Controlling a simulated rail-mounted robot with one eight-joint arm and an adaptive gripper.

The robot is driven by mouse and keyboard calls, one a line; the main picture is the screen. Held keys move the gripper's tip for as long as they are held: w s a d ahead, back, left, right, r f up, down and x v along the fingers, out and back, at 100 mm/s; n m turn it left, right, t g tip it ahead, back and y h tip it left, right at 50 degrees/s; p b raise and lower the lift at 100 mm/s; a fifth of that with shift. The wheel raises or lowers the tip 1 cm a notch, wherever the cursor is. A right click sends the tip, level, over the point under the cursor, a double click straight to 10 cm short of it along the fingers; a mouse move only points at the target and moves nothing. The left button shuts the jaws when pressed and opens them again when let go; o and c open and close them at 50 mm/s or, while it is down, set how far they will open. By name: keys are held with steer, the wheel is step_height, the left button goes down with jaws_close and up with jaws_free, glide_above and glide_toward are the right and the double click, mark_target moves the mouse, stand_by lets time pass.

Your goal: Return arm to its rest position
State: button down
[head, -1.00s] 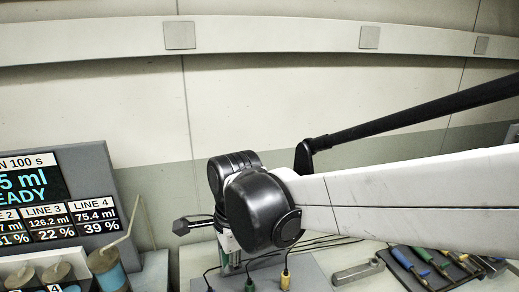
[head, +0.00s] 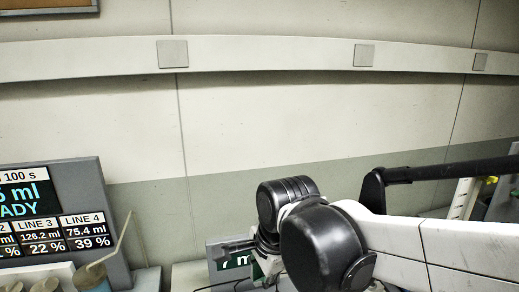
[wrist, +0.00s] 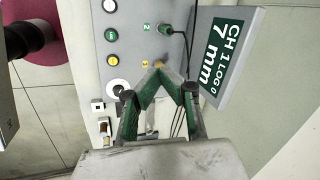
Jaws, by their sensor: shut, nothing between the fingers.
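My gripper (wrist: 164,80) shows in the wrist view with its green-lined fingers drawn together and nothing between them. It hangs above a grey panel with buttons and sockets, apart from it as far as I can tell. In the head view my arm reaches in from the right, with its black joints at lower centre. The gripper is mostly hidden there behind the wrist joints.
A display sign (wrist: 222,58) reading "CH 1 LOG 0 7 mm" stands close to the right of the fingers. The grey panel (wrist: 140,18) has several buttons and a plugged cable. A line-readout screen (head: 40,215) is at left. The wall (head: 300,110) behind is bare.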

steer(key=s+d+f+n+t+h+b, duration=0.1)
steer(key=s+d+f+n+t+b, duration=0.1)
steer(key=d+n, duration=0.4)
steer(key=s+d+f+n+t+h+b, duration=0.1)
steer(key=s+d+f+n+b, duration=0.3)
steer(key=d, duration=1)
steer(key=shift+s+f+n+t+b, duration=0.2)
steer(key=shift+s+n+t+b, duration=0.3)
steer(key=shift+s+n+b, duration=0.4)
